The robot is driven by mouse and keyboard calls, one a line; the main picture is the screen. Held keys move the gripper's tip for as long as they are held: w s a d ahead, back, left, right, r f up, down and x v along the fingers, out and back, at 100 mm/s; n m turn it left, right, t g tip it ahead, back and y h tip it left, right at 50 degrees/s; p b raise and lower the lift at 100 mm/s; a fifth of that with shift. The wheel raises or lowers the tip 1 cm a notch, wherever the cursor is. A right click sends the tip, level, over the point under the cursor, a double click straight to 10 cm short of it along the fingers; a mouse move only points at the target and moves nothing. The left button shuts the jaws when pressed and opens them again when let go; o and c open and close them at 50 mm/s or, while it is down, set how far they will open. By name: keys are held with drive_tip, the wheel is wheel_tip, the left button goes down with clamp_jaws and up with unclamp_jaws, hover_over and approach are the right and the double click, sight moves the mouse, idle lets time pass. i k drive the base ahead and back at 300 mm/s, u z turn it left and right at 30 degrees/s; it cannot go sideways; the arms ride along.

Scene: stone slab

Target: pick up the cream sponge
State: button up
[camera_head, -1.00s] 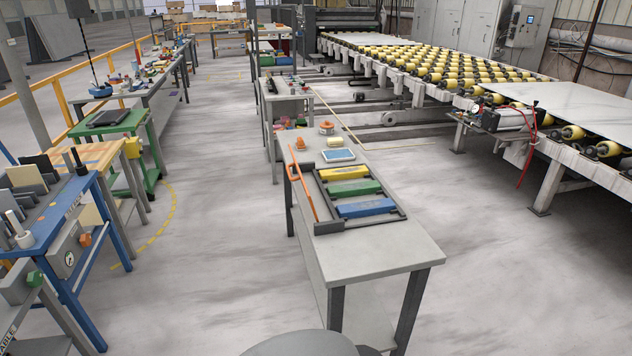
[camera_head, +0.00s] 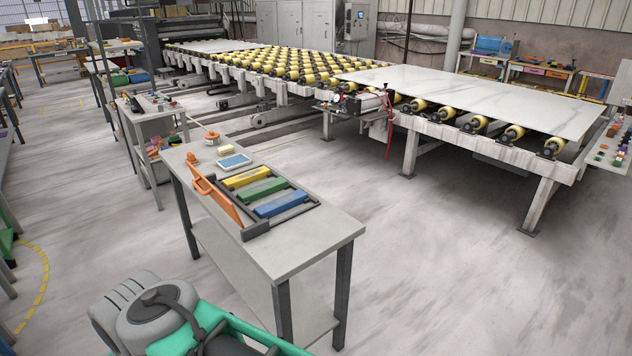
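The cream sponge (camera_head: 226,150) appears to be the small pale block near the far end of the grey table (camera_head: 316,247). It lies just behind a flat blue-and-white item (camera_head: 234,162). An orange-based round item (camera_head: 212,138) stands behind it. The sponge looks small from here, but nothing covers it. Parts of my arm, grey and green, show at the bottom left, well short of the sponge. I cannot make out gripper fingers in this view.
A dark rack (camera_head: 244,236) on the table holds yellow (camera_head: 246,178), green (camera_head: 263,191) and blue (camera_head: 281,204) blocks. An orange-handled tool (camera_head: 216,200) lies along its left side. A roller conveyor with a marble slab (camera_head: 470,98) stands to the right. Floor between conveyor and table is clear.

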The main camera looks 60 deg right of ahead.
sight(224, 150)
drive_tip(key=z, duration=1.15)
drive_tip(key=i, duration=1)
